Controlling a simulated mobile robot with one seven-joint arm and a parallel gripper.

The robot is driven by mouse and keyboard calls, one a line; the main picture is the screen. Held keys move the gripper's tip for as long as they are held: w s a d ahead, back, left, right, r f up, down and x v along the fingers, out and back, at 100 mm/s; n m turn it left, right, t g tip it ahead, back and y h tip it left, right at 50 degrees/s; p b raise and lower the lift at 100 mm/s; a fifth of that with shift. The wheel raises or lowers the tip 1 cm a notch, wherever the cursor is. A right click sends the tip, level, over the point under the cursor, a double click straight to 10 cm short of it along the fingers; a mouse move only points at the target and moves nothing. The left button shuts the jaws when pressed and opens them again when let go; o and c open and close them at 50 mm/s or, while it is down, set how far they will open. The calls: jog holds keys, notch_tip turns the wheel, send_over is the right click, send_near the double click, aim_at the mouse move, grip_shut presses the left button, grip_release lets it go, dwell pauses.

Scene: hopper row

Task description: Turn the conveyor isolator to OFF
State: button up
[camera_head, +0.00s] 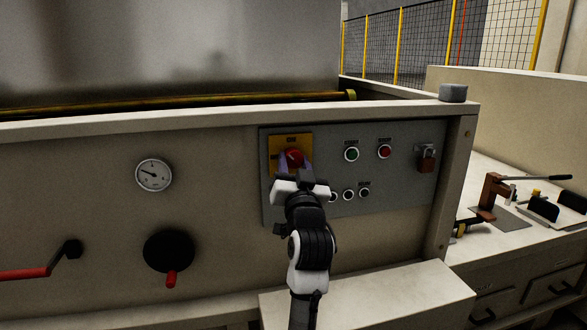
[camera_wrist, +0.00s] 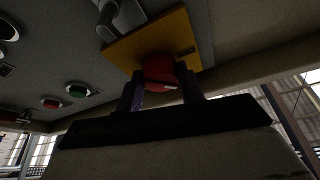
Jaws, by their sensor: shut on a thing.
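The conveyor isolator is a red rotary knob (camera_head: 294,157) on a yellow plate (camera_head: 278,144) at the upper left of a grey control panel (camera_head: 400,190). My gripper (camera_head: 295,165) reaches the knob from the front, with its fingers at the knob's sides. In the wrist view the red knob (camera_wrist: 160,70) sits between the two dark fingers of my gripper (camera_wrist: 162,90), which is shut on it. The yellow plate (camera_wrist: 185,30) shows behind the knob.
Several small buttons sit below. A gauge (camera_head: 153,175), a black handwheel (camera_head: 169,251) and a red-handled crank (camera_head: 30,273) are at left. A ledge (camera_head: 400,295) juts out below.

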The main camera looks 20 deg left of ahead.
jog(key=n+g+y+b, duration=0.1)
jog(key=n, duration=0.1)
jog(key=n+y+b, duration=0.1)
jog(key=n, duration=0.2)
jog(key=n+g+y+b, duration=0.1)
jog(key=n, duration=0.2)
jog(key=shift+w+d+f+g+y, duration=0.2)
jog(key=shift+d+g+y, duration=0.1)
jog(key=shift+y, duration=0.1)
jog(key=shift+r+n+g+y+b, duration=0.1)
jog(key=shift+n+g+y+b, duration=0.45)
jog(key=shift+n, duration=0.9)
jog(key=shift+r+n+g+y+b, duration=0.1)
jog(key=shift+n+g+y+b, duration=0.15)
jog(key=shift+n+g+b, duration=0.85)
jog(key=shift+r+n+t+p, duration=0.1)
jog(key=shift+n+t+p, duration=0.2)
jog(key=shift+n+t, duration=0.2)
jog(key=o, duration=1)
jog(key=shift+s, duration=0.1)
jog(key=b+v, duration=0.1)
jog(key=v, duration=1.2)
jog(key=shift+s+d+b, duration=0.2)
jog(key=shift+d+b, duration=0.1)
